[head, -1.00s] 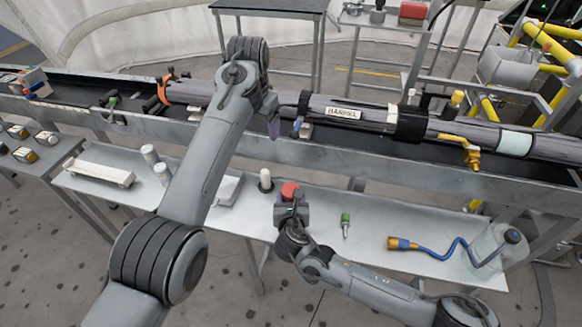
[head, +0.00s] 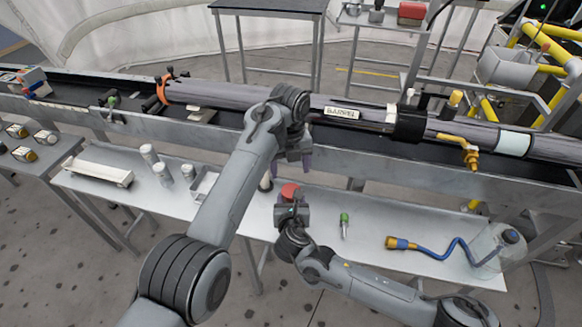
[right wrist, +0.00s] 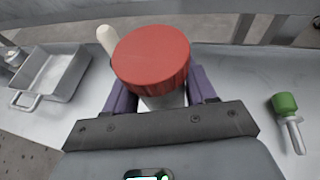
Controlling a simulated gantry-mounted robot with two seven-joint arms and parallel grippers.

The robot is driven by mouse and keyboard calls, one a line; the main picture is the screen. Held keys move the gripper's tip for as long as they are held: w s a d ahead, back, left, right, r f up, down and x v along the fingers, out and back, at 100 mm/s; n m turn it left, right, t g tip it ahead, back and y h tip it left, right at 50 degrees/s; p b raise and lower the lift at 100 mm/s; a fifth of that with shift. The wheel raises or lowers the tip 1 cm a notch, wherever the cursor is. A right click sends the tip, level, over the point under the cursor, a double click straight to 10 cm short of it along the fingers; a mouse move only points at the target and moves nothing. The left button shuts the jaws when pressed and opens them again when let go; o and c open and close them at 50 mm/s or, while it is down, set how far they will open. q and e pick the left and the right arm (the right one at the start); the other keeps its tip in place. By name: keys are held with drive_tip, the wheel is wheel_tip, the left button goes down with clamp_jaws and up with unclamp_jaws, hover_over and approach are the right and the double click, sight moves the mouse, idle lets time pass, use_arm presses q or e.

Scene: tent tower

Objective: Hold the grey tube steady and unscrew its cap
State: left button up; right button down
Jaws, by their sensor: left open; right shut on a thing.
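The red cap (head: 289,190) sits on top of the upright tube at my right gripper. In the right wrist view the red cap (right wrist: 150,58) is large, with the pale grey tube (right wrist: 165,100) showing below it between purple fingers. My right gripper (head: 291,204) is shut on the tube, below the cap. My left gripper (head: 293,162) is open and empty, above and just behind the cap in the head view, apart from it. Most of the tube is hidden by the cap and my right gripper.
A pale round-topped peg (right wrist: 107,38) stands close behind the tube. A grey tray (right wrist: 82,72) lies left of it. A blue hose (head: 445,250) lies farther right. The long barrel (head: 235,98) runs behind.

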sight(291, 190)
use_arm(q)
drive_tip(key=shift+s+d+f+m, duration=0.1)
drive_tip(key=shift+s+f+m, duration=0.05)
drive_tip(key=shift+f+m, duration=0.35)
drive_tip(key=shift+f, duration=3.7)
drive_tip(key=c, duration=1.1)
drive_tip(key=n, duration=2)
drive_tip(key=shift+r, duration=0.1)
